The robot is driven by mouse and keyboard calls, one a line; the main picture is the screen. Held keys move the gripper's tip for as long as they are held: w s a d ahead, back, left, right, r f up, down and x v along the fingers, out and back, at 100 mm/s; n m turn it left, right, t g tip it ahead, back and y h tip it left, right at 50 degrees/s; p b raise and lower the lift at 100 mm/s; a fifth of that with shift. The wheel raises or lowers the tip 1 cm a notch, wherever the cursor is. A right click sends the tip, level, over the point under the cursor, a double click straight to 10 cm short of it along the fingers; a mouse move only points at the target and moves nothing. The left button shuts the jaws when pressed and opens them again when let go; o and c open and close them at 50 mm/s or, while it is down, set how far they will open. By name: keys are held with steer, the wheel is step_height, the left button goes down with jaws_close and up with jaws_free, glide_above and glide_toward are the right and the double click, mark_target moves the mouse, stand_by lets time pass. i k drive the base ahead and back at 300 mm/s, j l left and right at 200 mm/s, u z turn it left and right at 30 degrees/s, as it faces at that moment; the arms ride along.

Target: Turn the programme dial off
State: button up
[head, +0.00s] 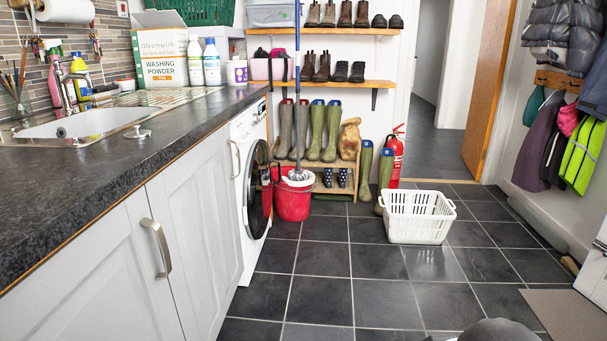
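The white washing machine (248,250) stands under the far end of the worktop and is seen at a steep angle. Its round dark door (258,190) faces right into the room. The programme dial (260,111) seems to be the small round shape on the panel at the machine's top front. It is too small and edge-on to read its setting. My gripper is not in view. A dark rounded part, probably of my arm, shows at the bottom edge right of centre.
A red bucket (293,201) with a mop stands close by the machine's door. A white laundry basket (418,217) is on the tiles further right. White cupboards (100,280) line the left. The tiled floor before the machine is clear.

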mark_target(254, 116)
steer(key=i+l, duration=0.1)
steer(key=i, duration=2.45)
steer(key=j+u, duration=0.05)
steer(key=j, duration=0.05)
